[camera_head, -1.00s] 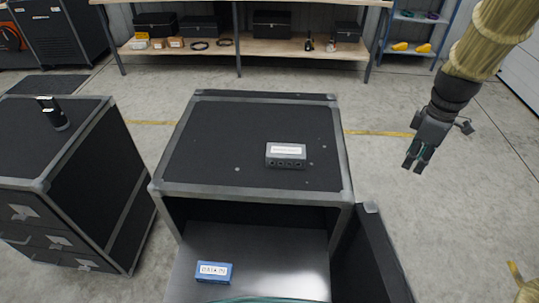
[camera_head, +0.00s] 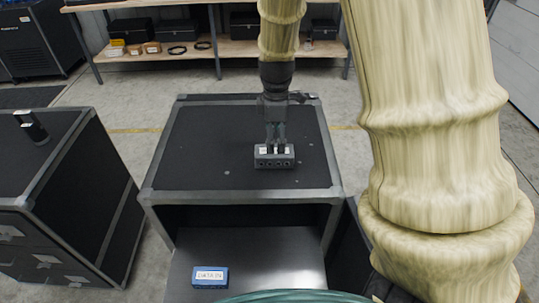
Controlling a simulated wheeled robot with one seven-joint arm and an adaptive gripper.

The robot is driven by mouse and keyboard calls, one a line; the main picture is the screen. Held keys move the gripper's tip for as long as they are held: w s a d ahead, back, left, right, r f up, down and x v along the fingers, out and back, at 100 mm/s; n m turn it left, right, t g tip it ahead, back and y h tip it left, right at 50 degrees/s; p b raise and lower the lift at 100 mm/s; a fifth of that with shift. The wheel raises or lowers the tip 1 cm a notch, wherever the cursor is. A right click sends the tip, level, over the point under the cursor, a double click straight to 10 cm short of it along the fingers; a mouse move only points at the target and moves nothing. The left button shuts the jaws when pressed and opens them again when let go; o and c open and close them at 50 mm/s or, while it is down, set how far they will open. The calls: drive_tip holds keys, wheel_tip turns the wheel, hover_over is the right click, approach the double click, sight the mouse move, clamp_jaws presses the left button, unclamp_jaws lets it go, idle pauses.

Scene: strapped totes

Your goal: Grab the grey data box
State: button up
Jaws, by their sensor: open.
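The grey data box (camera_head: 274,163) lies on the black top of the middle case (camera_head: 190,150), right of its centre. It has a white label on top and a row of dark round ports on its front face. My gripper (camera_head: 274,148) points down at the box, with its fingers at the box's top and covering part of the label. The jaws are open. I cannot tell whether the fingers touch the box or sit just behind it.
A blue labelled box (camera_head: 210,277) lies on the shelf inside the open front of the middle case. Another black case (camera_head: 60,190) stands at the left with a small black device (camera_head: 31,127) on top. A wooden shelf unit (camera_head: 140,58) stands at the back. My arm covers the right side.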

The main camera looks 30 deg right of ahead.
sight(275, 150)
drive_tip(key=shift+w+f+p, duration=0.1)
drive_tip(key=shift+f+p, duration=0.35)
drive_tip(key=shift+f, duration=1.15)
drive_tip(key=shift+w+d+f+p, duration=0.1)
drive_tip(key=shift+w+f+p, duration=0.05)
drive_tip(key=shift+f+p, duration=0.4)
drive_tip(key=shift+w+d+f+p, duration=0.15)
drive_tip(key=shift+f+p, duration=0.15)
drive_tip(key=shift+f, duration=0.45)
drive_tip(key=shift+a+f, duration=0.1)
drive_tip(key=shift+f, duration=1.05)
drive_tip(key=c, duration=1.5)
drive_tip(key=shift+r, duration=0.1)
drive_tip(key=shift+c, duration=0.2)
